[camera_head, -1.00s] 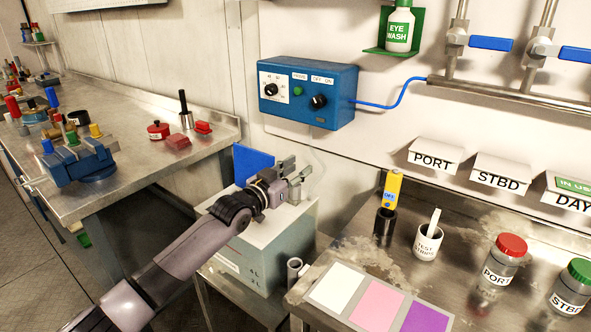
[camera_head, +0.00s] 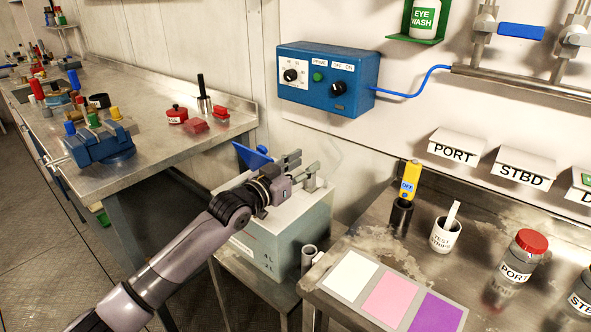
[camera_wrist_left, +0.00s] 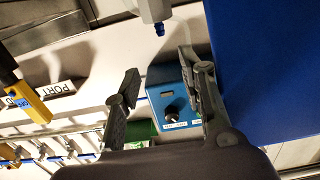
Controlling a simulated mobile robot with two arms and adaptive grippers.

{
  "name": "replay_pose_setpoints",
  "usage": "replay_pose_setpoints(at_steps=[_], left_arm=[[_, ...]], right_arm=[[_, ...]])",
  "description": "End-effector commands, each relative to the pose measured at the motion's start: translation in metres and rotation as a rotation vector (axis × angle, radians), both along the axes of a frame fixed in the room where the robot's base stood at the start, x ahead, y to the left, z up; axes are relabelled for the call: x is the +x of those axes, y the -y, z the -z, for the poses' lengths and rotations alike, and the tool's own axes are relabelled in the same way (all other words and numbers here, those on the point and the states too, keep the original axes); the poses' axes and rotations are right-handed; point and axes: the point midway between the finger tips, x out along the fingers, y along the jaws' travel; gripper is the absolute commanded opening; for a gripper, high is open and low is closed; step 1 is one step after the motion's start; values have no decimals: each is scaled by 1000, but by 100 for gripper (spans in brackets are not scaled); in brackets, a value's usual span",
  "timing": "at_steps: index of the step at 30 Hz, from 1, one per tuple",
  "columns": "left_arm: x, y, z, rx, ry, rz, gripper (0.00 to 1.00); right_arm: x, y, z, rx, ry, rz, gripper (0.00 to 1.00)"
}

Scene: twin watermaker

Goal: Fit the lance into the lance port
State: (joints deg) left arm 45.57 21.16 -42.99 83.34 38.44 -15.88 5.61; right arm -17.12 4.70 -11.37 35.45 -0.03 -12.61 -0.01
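My left gripper (camera_head: 303,170) is over the near part of a pale grey tank's top (camera_head: 300,205). Its fingers are apart with nothing between them; the left wrist view (camera_wrist_left: 160,95) shows the same gap. A grey fitting with a blue tip (camera_wrist_left: 155,12) is at the top edge of the left wrist view, beyond the gap. A blue panel (camera_head: 250,153) stands tilted at the tank's left; in the left wrist view it is large and close beside the right finger (camera_wrist_left: 265,70). I cannot make out the lance or the lance port for certain. My right gripper is out of view.
Short grey tubes (camera_head: 308,258) stand in front of the tank. A blue control box (camera_head: 327,78) is on the wall behind. The right bench holds a black cup with a yellow device (camera_head: 409,182), a test strips cup (camera_head: 445,236), jars and colour pads. A left bench (camera_head: 180,150) carries a vise.

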Motion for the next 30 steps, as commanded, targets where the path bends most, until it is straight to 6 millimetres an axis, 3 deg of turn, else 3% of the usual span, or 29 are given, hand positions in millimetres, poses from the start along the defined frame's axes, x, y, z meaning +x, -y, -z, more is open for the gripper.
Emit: replay_pose_setpoints(at_steps=[1, 6, 22, 30], left_arm=[[-3, -11, 2, 9, 0, -13, 47], [-17, -20, 1, 9, 2, -11, 47], [-24, -23, -4, 7, 9, -10, 47], [-23, -22, -20, 7, 10, -9, 47]], right_arm=[[-1, -2, 0, 3, -2, 0, 40], [-1, -3, 0, 4, -1, 0, 40], [-1, -2, -1, 3, -1, 0, 40], [-1, -3, -17, 3, -1, 1, 40]])
